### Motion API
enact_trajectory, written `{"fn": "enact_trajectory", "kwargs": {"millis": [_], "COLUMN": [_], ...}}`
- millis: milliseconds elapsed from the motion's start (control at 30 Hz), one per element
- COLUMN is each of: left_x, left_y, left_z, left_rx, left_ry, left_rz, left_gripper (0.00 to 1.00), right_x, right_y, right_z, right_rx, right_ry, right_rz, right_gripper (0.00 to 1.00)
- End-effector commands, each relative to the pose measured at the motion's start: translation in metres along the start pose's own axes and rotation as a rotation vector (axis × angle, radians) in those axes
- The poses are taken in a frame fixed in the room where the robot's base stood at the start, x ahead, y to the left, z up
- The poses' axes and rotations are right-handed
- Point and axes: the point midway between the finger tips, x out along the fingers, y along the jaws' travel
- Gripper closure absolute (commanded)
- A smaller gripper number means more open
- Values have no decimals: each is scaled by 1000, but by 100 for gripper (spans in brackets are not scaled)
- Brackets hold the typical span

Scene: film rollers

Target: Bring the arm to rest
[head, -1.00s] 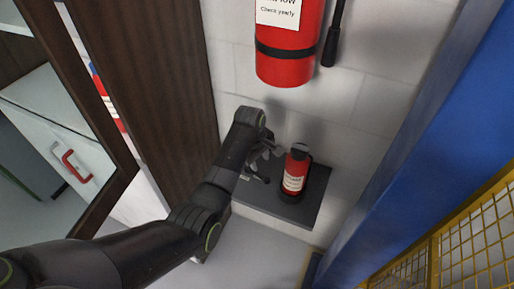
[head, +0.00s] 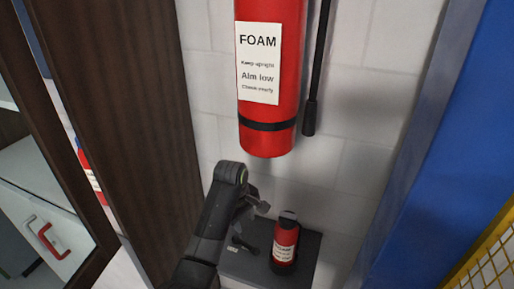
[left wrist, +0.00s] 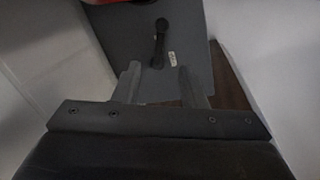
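My left arm (head: 207,235) reaches up from the bottom of the head view, bent at the wrist. My left gripper (head: 258,204) is above the dark shelf, to the left of and higher than a small red extinguisher (head: 286,240). In the left wrist view the two fingers of the left gripper (left wrist: 161,78) are apart with nothing between them. A small black object with a white tag (left wrist: 159,45) lies on the shelf beyond the fingertips; it also shows in the head view (head: 242,243). My right gripper is not in view.
A large red foam extinguisher (head: 268,75) hangs on the white wall above the gripper. A dark shelf (head: 303,262) juts out below. A brown wooden panel (head: 130,120) stands left, a blue panel (head: 450,130) right, and a yellow mesh frame (head: 490,265) lower right.

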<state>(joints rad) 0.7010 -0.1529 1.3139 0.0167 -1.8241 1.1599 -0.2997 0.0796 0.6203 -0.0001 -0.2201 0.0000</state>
Motion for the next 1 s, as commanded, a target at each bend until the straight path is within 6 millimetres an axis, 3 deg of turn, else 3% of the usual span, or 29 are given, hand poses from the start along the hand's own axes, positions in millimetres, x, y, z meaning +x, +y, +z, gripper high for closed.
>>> {"fn": "enact_trajectory", "kwargs": {"millis": [133, 233, 400, 567, 800, 1000], "left_x": [9, 23, 48, 58, 48, 23], "left_y": [-14, -43, -120, -196, -308, -372], "left_z": [-4, -10, -20, -19, -2, 17], "left_rx": [13, 47, 152, 272, 485, 651], "left_ry": [2, 13, 55, 110, 198, 250], "left_rz": [3, 13, 25, 17, -36, -89], "left_gripper": [62, 62, 62, 62, 62, 62], "right_x": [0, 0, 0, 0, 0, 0], "right_y": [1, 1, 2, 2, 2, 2], "right_z": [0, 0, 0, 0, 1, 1], "right_rx": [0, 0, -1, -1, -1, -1], "right_ry": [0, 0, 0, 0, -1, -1], "right_rz": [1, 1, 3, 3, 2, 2], "right_gripper": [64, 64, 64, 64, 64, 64]}}
